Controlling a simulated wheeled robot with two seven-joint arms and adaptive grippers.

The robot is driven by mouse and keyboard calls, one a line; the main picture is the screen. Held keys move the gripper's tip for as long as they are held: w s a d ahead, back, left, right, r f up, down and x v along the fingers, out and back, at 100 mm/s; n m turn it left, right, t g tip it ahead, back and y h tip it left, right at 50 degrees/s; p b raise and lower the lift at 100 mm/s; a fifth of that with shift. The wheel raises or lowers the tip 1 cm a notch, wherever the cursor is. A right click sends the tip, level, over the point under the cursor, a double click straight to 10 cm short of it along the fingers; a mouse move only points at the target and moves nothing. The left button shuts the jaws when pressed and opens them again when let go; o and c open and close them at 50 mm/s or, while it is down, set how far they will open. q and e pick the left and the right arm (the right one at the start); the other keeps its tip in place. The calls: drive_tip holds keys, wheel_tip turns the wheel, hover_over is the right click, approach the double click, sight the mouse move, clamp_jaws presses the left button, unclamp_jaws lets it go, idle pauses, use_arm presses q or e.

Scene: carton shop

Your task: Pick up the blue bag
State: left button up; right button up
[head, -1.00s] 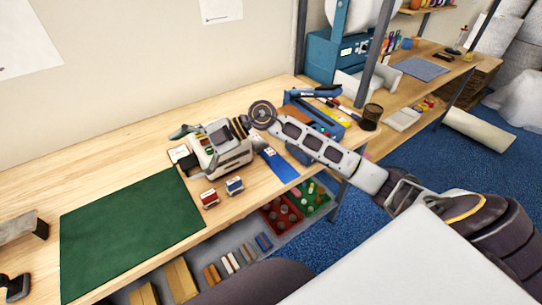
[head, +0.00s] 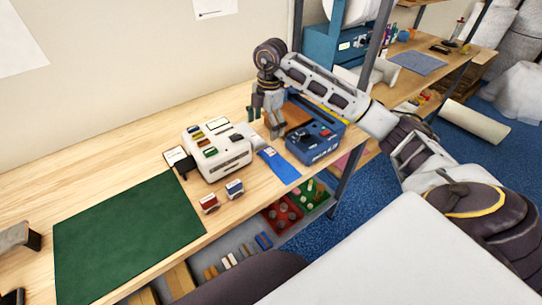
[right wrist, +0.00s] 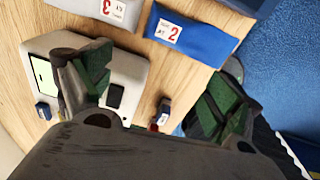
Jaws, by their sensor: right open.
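The blue bag (head: 278,166) lies flat on the wooden table, between the white machine and the blue machine. In the right wrist view the blue bag (right wrist: 190,36) is at the top, with a white label bearing a red 2. My right gripper (head: 266,118) is open and empty, pointing down over the table behind the bag. Its green-padded fingers (right wrist: 152,88) stand apart in the right wrist view, with the bag beyond them and not between them.
A white machine (head: 217,152) stands left of the bag and a blue machine (head: 313,141) right of it. A grey bag labelled 3 (right wrist: 112,10) lies beside the blue one. Two small stamps (head: 233,189) sit near the front edge. A green mat (head: 125,240) covers the left.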

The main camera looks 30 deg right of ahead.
drive_tip(key=d, duration=0.1)
drive_tip(key=d+r+m+h, duration=0.1)
drive_tip(key=shift+d, duration=0.4)
hover_over(272, 152)
wheel_tip(272, 152, down, 8)
drive_tip(key=shift+r, duration=0.1)
drive_tip(key=shift+f, duration=0.45)
drive_tip(key=shift+f, duration=0.1)
